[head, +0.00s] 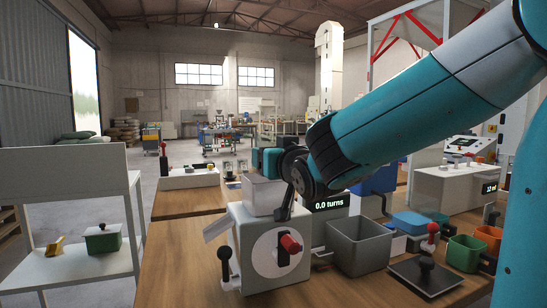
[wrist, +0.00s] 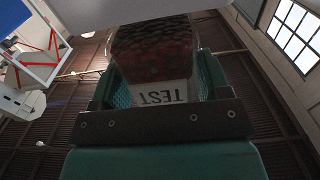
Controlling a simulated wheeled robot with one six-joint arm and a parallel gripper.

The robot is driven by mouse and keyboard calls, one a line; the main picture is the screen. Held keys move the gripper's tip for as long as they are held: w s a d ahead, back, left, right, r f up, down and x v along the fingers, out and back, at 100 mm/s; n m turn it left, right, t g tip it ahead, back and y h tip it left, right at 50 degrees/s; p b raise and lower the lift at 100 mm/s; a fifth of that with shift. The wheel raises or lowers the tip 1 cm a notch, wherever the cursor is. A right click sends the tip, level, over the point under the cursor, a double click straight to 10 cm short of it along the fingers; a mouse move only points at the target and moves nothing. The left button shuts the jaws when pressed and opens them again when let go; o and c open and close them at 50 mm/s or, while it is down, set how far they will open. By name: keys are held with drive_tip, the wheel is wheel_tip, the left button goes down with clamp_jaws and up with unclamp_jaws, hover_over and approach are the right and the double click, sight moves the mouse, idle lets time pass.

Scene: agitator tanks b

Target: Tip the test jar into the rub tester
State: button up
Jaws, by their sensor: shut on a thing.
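The test jar (wrist: 158,48) is clear, holds dark reddish pieces and has a white label reading TEST, which appears upside down in the wrist view. My gripper (wrist: 157,82) is shut on it, a teal finger on each side. In the head view my gripper (head: 265,160) is mostly hidden behind my arm, above the rub tester; the jar cannot be made out there. The rub tester (head: 240,245) appears to be the pale box with a red-knobbed crank, an open square hopper (head: 264,194) on top and a display (head: 329,204) reading 0.0 turns. The hopper's inside is hidden.
Right of the tester stand a grey open bin (head: 358,248), a dark plate with a knob (head: 426,275), and green (head: 464,252) and orange (head: 489,237) cups. A white stand (head: 70,215) is at left. Some bench surface at front is bare.

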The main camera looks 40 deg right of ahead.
drive_tip(key=shift+s, duration=0.1)
drive_tip(key=shift+r+p, duration=0.3)
drive_tip(key=shift+p, duration=0.3)
drive_tip(key=shift+s+g+p, duration=0.1)
drive_tip(key=shift+g+p, duration=0.2)
drive_tip(key=g+p, duration=0.1)
drive_tip(key=p, duration=0.2)
drive_tip(key=s+r+g+y+p, duration=0.1)
drive_tip(key=p, duration=0.3)
drive_tip(key=shift+a+g, duration=0.2)
drive_tip(key=shift+g, duration=0.2)
drive_tip(key=shift+f, duration=0.1)
drive_tip(key=shift+r+g+p, duration=0.25)
drive_tip(key=shift+g+p, duration=0.25)
drive_tip(key=shift+p, duration=0.7)
drive_tip(key=shift+f, duration=0.1)
drive_tip(key=shift+s+a+r+g+y+p, duration=0.2)
drive_tip(key=shift+g+p, duration=0.45)
drive_tip(key=shift+p, duration=1)
drive_tip(key=shift+d+r+g+y+p, duration=0.2)
drive_tip(key=shift+g+p, duration=0.45)
drive_tip(key=shift+p, duration=1)
